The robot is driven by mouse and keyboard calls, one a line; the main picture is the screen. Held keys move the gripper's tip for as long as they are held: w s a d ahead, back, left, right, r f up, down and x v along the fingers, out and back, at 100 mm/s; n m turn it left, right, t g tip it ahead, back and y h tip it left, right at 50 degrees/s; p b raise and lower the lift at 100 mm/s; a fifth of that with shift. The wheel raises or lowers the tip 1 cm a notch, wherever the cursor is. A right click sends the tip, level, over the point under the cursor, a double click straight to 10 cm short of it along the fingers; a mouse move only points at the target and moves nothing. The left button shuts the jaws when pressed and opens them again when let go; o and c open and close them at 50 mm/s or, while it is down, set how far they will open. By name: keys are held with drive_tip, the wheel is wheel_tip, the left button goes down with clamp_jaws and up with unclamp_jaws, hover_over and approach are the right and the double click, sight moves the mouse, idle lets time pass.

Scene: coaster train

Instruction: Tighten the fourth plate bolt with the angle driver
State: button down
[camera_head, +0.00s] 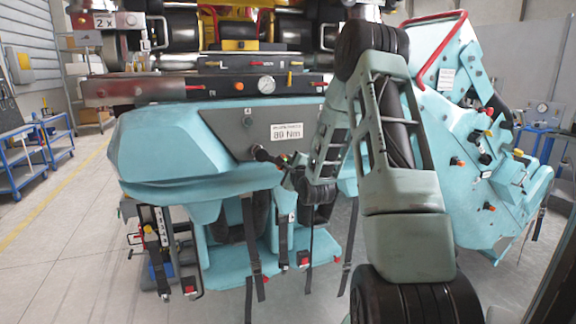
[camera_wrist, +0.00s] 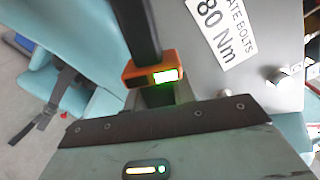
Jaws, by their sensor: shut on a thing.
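My gripper (camera_head: 296,172) is shut on the angle driver (camera_head: 266,156), a dark tool held in front of the car's grey plate (camera_head: 223,135). In the wrist view the driver's black shaft (camera_wrist: 137,30) runs away from my gripper, with an orange collar (camera_wrist: 153,73) and a lit green-white display. The driver's far end is outside the wrist view. The plate bears a white label (camera_head: 286,132) with "80 Nm" and a small dark round fitting (camera_head: 248,122) under a mark like "4". Whether the driver touches a bolt cannot be told.
The teal coaster car (camera_head: 165,150) fills the middle, with black straps hanging below. A dial gauge (camera_head: 267,85) and a dark beam sit above. Blue trolleys (camera_head: 20,160) stand at the left on open floor.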

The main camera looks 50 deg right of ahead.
drive_tip(key=shift+w+d+r, duration=0.25)
drive_tip(key=shift+w+d, duration=0.15)
drive_tip(key=shift+w, duration=0.3)
idle(2.0)
drive_tip(key=shift+s+a+f+b, duration=0.1)
drive_tip(key=shift+s+b, duration=0.1)
drive_tip(key=shift+b, duration=0.25)
idle(0.5)
drive_tip(key=shift+b+v, duration=0.35)
drive_tip(key=shift+v, duration=1.75)
drive_tip(key=shift+f, duration=0.1)
